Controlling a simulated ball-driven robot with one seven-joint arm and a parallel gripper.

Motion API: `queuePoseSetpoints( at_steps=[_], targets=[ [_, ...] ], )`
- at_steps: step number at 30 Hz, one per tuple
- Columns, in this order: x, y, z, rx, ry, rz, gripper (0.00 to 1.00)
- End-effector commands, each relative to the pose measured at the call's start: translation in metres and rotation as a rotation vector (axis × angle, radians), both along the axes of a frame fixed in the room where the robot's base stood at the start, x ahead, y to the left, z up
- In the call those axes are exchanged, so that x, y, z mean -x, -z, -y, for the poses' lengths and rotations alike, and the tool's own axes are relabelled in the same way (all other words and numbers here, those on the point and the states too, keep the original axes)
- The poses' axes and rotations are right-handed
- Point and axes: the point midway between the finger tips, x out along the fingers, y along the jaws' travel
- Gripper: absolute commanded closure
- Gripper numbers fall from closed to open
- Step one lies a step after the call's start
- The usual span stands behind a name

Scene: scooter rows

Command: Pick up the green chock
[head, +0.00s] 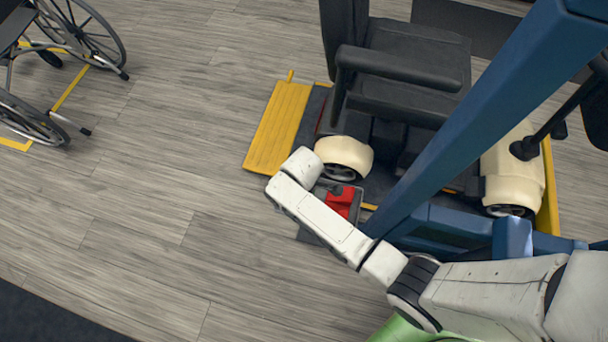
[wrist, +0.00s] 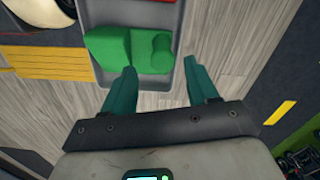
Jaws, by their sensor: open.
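The green chock (wrist: 108,47) lies in a grey tray (wrist: 172,15) in the wrist view. It has a blocky left part and a rounded right part. My gripper (wrist: 158,78) is open and empty, its two teal fingers pointing at the tray's near side. The left fingertip is close to or over the chock's lower edge; I cannot tell if they touch. The right fingertip is to the right of the chock. In the head view my white arm hides the green chock and the gripper fingers. A red block (head: 341,200) shows there in the tray.
A mobility scooter with a black seat (head: 405,70) and cream wheel covers (head: 344,153) stands just beyond the tray. A yellow ramp (head: 279,127) lies left of it. A blue post (head: 480,110) rises at right. A wheelchair (head: 80,35) is far left; the floor between is clear.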

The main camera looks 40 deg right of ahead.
Motion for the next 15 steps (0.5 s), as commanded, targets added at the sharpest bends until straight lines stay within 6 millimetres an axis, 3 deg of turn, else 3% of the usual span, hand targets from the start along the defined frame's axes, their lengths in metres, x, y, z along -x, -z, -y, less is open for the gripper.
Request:
queuePoseSetpoints(
  at_steps=[9, 15],
  targets=[
    [0.000, 0.043, -0.003, 0.000, 0.000, -0.001, 0.41],
    [0.000, 0.051, -0.003, 0.000, 0.001, 0.000, 0.41]
  ],
)
